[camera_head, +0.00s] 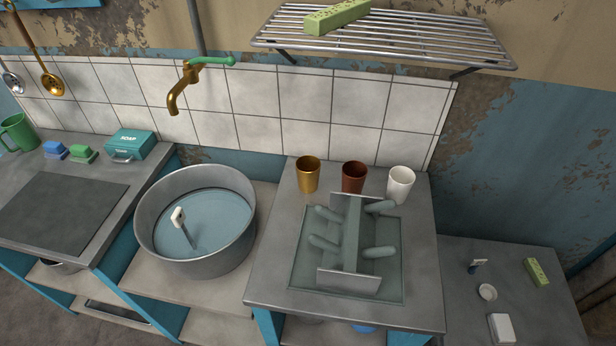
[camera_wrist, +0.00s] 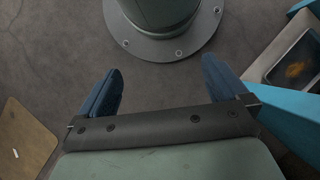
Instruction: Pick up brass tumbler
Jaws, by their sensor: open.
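The brass tumbler (camera_head: 308,175) stands upright on the grey counter at the back left, behind the rack in the head view. A brown tumbler (camera_head: 354,177) and a white tumbler (camera_head: 400,184) stand to its right in a row. My gripper (camera_wrist: 165,85) shows only in the wrist view, with its two dark blue fingers wide apart and nothing between them. It points down at the floor, and no tumbler is in the wrist view.
A rack with pegs (camera_head: 352,245) stands on the counter just in front of the tumblers. A large metal basin (camera_head: 150,215) with water is to the left. A brass tap (camera_head: 180,90) and a wire shelf (camera_head: 400,37) hang above. A lower counter (camera_head: 530,310) is at the right.

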